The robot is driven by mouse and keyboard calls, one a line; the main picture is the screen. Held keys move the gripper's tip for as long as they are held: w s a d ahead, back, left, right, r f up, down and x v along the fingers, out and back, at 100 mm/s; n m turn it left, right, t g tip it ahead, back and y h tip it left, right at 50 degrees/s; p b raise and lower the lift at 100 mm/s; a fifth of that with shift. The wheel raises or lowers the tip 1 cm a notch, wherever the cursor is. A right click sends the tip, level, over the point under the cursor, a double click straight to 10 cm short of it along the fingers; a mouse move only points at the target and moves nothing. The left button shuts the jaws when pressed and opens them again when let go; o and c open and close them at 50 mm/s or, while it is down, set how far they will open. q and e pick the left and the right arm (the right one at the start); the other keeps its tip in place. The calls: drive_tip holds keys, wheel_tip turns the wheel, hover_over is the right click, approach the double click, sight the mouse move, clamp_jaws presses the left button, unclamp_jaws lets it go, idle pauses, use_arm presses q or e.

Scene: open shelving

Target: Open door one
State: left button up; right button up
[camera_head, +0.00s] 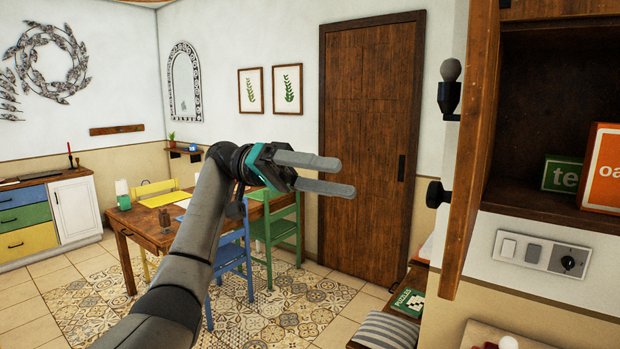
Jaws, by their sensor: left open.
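A wooden cabinet door (470,150) at the right shows nearly edge-on and stands swung out from the open wall cabinet (535,75). A black round knob (436,194) sticks out from its left side. My left gripper (347,177) is in the middle of the view, its two grey fingers apart and pointing right toward the knob. It is empty and appears clear of the knob and door. My right gripper is not in view. A closed brown room door (365,140) with a dark handle stands in the back wall. No number shows on either door.
An orange box (602,168) and a green box (563,174) stand in the cabinet. A switch panel (541,252) is below it. A wooden table (150,232) with blue and green chairs stands behind my left arm. A low bench (400,303) is lower right.

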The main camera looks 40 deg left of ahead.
use_arm(q)
drive_tip(key=shift+s+a, duration=0.1)
drive_tip(key=shift+a, duration=1.55)
